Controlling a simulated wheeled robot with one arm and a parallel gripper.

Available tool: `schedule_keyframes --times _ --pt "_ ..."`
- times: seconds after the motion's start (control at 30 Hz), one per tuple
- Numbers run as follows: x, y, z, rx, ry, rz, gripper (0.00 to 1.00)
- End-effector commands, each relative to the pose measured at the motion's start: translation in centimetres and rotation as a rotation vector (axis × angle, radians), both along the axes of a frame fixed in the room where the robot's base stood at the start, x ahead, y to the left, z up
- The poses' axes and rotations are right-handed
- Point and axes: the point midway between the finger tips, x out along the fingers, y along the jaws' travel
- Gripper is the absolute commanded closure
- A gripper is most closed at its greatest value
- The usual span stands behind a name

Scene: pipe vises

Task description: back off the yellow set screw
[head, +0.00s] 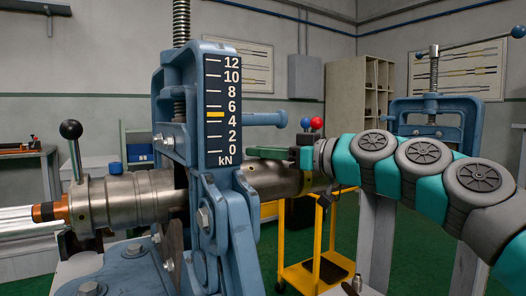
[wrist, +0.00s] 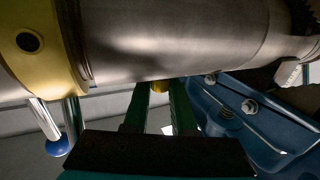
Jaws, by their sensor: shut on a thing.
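The yellow set screw (wrist: 160,86) shows in the wrist view as a small yellow tip at the lower edge of the steel pipe body (wrist: 175,35). My gripper (wrist: 160,92) has its two green fingers converged on it, shut on the screw. Most of the screw is hidden between the fingertips and by the body. In the head view, my gripper (head: 256,152) reaches in from the right, level with the upper edge of the steel body (head: 272,180) right of the blue vise (head: 224,200). I cannot make out the screw there.
The vise's kN scale (head: 222,105) has a yellow marker between 4 and 6. A black-knobbed lever (head: 72,140) stands at left. A yellow cart (head: 312,275) is below my arm, and another blue vise (head: 432,115) is behind it. A yellow collar (wrist: 45,45) is left in the wrist view.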

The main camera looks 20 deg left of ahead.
Motion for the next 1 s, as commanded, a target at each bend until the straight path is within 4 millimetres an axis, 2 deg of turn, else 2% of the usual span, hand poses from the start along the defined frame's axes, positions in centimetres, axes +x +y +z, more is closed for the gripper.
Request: schedule_keyframes --times 0.47,0.5,0.7,0.73,1.0 --pt "-0.08 0.11 -0.34 -0.003 0.001 0.040 1.00" --pt "-0.07 0.11 -0.35 -0.003 0.001 0.040 0.71" --pt "-0.05 0.08 -0.28 -0.001 0.000 0.038 0.49" --pt "-0.03 0.06 -0.27 -0.001 0.000 0.038 0.45" --pt "-0.05 -0.12 -0.21 0.000 0.000 0.037 0.45"
